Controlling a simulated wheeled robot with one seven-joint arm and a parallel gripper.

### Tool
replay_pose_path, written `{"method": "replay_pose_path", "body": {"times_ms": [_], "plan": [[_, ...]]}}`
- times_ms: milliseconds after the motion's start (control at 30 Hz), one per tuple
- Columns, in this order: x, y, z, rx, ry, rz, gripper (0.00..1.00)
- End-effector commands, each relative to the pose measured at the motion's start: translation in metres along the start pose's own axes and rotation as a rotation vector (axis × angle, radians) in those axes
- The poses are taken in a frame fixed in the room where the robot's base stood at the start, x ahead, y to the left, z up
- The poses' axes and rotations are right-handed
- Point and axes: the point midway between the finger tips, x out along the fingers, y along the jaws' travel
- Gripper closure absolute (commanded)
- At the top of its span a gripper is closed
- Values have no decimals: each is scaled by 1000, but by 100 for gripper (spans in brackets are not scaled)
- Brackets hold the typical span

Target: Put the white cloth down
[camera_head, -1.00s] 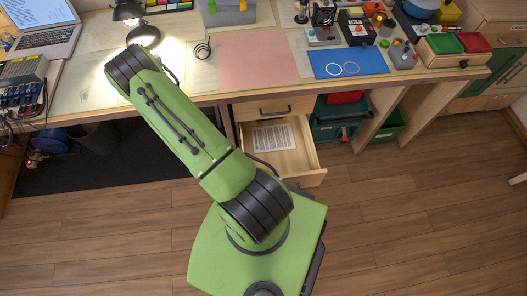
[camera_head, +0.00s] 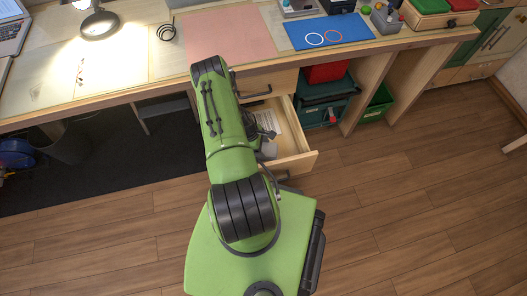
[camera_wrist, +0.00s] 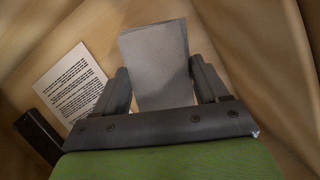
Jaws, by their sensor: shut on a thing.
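My gripper (camera_wrist: 160,70) is shut on the white cloth (camera_wrist: 154,50), which looks grey in the shade and like a flat folded piece between the two fingers. In the head view my arm reaches over the open wooden drawer (camera_head: 300,161) under the desk, and my gripper is partly hidden behind the arm. The wrist view looks down at a wooden surface. A printed sheet (camera_wrist: 72,85) lies there to the left of the cloth, apart from it. I cannot tell whether the cloth touches the wood.
The desk edge (camera_head: 150,88) runs above the drawer, close to my arm. A pink mat (camera_head: 228,35) and a blue mat (camera_head: 330,32) lie on the desk. A dark green case (camera_head: 325,106) stands right of the drawer. A dark item (camera_wrist: 40,134) shows at the lower left.

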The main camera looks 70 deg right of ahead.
Motion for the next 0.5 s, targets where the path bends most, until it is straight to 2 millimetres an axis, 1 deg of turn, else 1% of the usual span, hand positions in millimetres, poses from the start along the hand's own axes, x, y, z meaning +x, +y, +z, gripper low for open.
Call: {"method": "replay_pose_path", "body": {"times_ms": [33,167,300,500], "plan": [[11,0,-4,1,0,0,55],[25,0,-10,2,0,-1,55],[48,0,-20,2,0,-2,55],[47,1,-20,2,0,0,55]]}}
